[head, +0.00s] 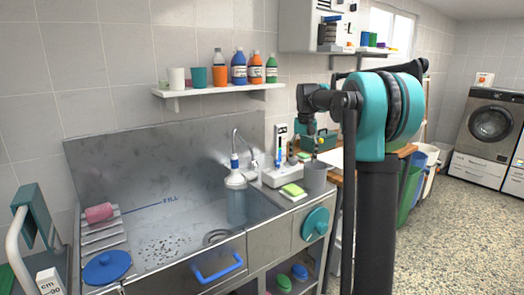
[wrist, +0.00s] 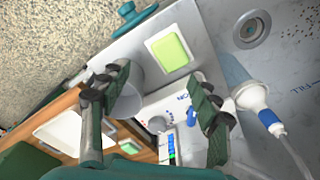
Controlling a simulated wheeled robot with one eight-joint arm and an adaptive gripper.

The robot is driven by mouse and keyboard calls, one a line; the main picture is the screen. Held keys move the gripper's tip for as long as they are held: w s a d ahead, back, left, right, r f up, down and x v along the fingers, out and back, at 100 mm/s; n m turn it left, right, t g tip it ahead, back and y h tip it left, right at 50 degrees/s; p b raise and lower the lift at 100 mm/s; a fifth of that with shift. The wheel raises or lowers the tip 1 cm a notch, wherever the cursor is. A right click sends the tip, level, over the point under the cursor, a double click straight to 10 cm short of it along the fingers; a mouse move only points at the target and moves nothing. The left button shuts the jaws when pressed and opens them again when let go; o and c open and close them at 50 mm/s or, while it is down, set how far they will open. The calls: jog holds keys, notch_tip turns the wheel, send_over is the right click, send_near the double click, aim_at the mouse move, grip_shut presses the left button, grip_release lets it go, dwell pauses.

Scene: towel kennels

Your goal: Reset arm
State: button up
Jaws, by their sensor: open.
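My arm stands upright at the right of the head view, with its forearm folded at the top. My gripper (wrist: 160,82) shows in the wrist view with its two dark green padded fingers spread wide apart. Nothing is held between them. It hangs above the counter beside the sink, over a grey cup (wrist: 127,106) and a green sponge (wrist: 170,50) on a white dish. In the head view the cup (head: 315,178) and the sponge (head: 292,190) stand near the sink's right end. The gripper's exact height above them is hard to tell.
The steel sink (head: 185,228) has a shower head (head: 235,178) standing at its right side. A wall shelf (head: 218,90) holds cups and bottles. A wooden table (head: 335,158) and bins (head: 410,185) are behind my arm. The speckled floor at right is open before a washing machine (head: 490,125).

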jog(key=s+d+f+t, duration=0.1)
jog(key=s+f, duration=0.7)
jog(key=s, duration=0.4)
jog(key=s+d+f+n+t, duration=0.1)
jog(key=s+f, duration=0.7)
jog(key=s, duration=0.4)
jog(key=s+d+f+t, duration=0.1)
jog(key=s+f, duration=0.7)
jog(key=s, duration=0.4)
jog(key=shift+s+f, duration=0.25)
jog(key=shift+f, duration=0.1)
jog(key=shift+a, duration=0.1)
dwell(1.1)
